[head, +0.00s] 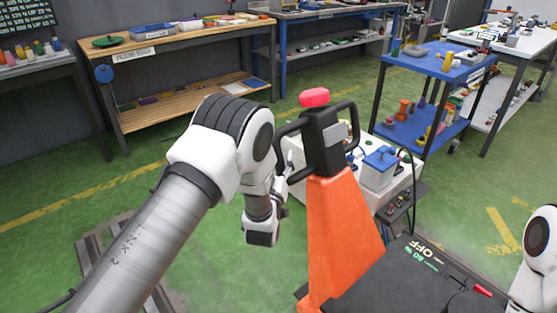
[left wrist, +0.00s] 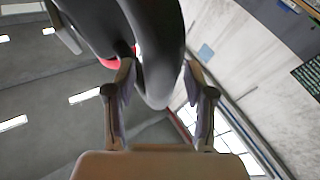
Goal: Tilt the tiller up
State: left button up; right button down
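The tiller is an orange column (head: 342,225) with a black head (head: 324,140), looped black handles on both sides and a red button (head: 314,97) on top. It stands near the middle of the head view. My left arm reaches in from the left to the left handle loop (head: 284,140); the gripper itself is mostly hidden there behind the wrist. In the left wrist view, the black handle bar (left wrist: 158,85) lies between the two fingers of my left gripper (left wrist: 159,66). The fingers are apart, with narrow gaps beside the bar. My right gripper is out of view.
A black deck (head: 425,280) with an "OFF" display lies at the front right. A white unit with a blue box (head: 380,167) stands just behind the tiller. A blue cart (head: 438,60) and a wooden bench (head: 180,45) stand farther back. Green floor (head: 90,165) is clear at left.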

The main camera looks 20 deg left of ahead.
pick_arm(q)
jog(key=v, duration=1.2)
